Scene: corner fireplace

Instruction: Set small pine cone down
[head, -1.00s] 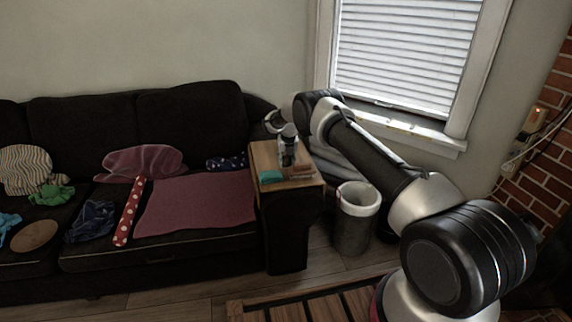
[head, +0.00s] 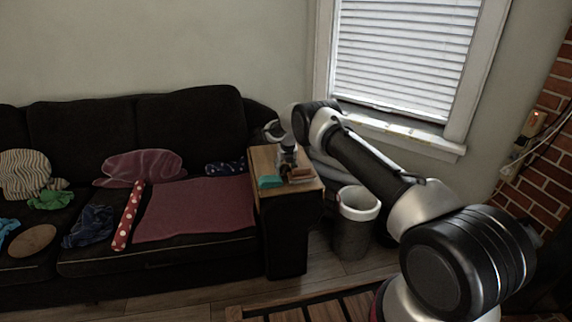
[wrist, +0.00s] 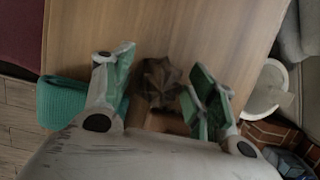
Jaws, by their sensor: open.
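The small pine cone (wrist: 160,82) is dark brown and shows in the wrist view between my two spread fingers. It appears to rest on the wooden top (wrist: 205,38) of the sofa arm, with a gap to the finger on each side. My gripper (wrist: 163,85) is open, with green pads on its fingers. In the head view my gripper (head: 287,167) points down just over the wooden top (head: 262,160). The pine cone cannot be made out there.
A folded teal cloth (head: 270,182) and a brown block-like item (head: 300,175) lie on the front of the wooden top. A bin (head: 357,205) stands to the right. The dark sofa (head: 190,120) holds clothes and a red dotted roll (head: 129,215). The back of the top looks clear.

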